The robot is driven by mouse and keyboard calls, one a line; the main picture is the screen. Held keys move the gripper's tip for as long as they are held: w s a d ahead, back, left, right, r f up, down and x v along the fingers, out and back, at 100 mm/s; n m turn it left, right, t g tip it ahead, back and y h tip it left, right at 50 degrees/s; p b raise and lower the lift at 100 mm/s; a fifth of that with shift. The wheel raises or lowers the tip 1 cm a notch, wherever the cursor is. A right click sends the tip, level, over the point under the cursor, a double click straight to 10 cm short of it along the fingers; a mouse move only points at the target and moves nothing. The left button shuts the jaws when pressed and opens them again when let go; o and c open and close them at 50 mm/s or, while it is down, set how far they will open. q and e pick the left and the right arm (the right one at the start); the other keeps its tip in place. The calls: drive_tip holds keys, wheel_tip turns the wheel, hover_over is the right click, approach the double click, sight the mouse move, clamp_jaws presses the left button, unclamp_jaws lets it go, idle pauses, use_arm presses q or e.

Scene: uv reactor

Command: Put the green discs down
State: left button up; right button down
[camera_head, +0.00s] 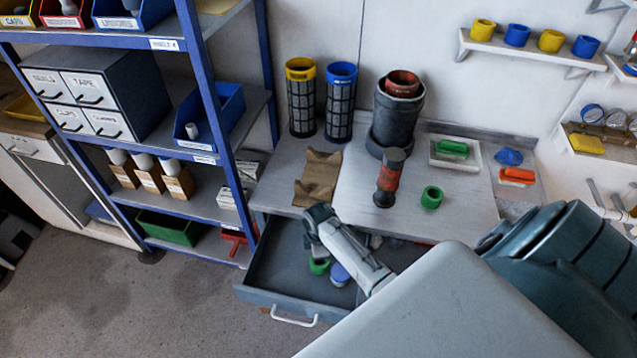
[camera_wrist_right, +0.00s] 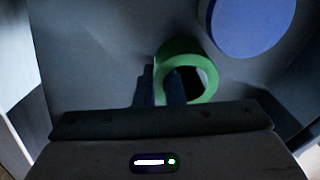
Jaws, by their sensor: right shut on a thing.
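A green ring-shaped disc (camera_head: 319,267) is inside the open drawer (camera_head: 275,277). It also shows in the right wrist view (camera_wrist_right: 207,92), tilted so that its hole shows. My right gripper (camera_head: 315,253) reaches down into the drawer. In the right wrist view its fingers (camera_wrist_right: 162,88) are shut on the near left side of the green disc. A second green disc (camera_head: 432,197) stands on the worktop, apart from the gripper. My left gripper is not in view.
A blue disc (camera_head: 340,275) lies in the drawer beside the held one, and shows in the right wrist view (camera_wrist_right: 252,22). A dark red-banded cylinder (camera_head: 388,178) and a brown V-shaped holder (camera_head: 318,178) are on the worktop. A blue-framed shelf (camera_head: 222,150) stands left.

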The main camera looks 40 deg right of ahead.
drive_tip(key=shift+f, duration=0.1)
drive_tip(key=c, duration=1.5)
unclamp_jaws()
wheel_tip(320, 180, up, 12)
drive_tip(key=shift+r+b, duration=0.2)
drive_tip(key=shift+b, duration=0.5)
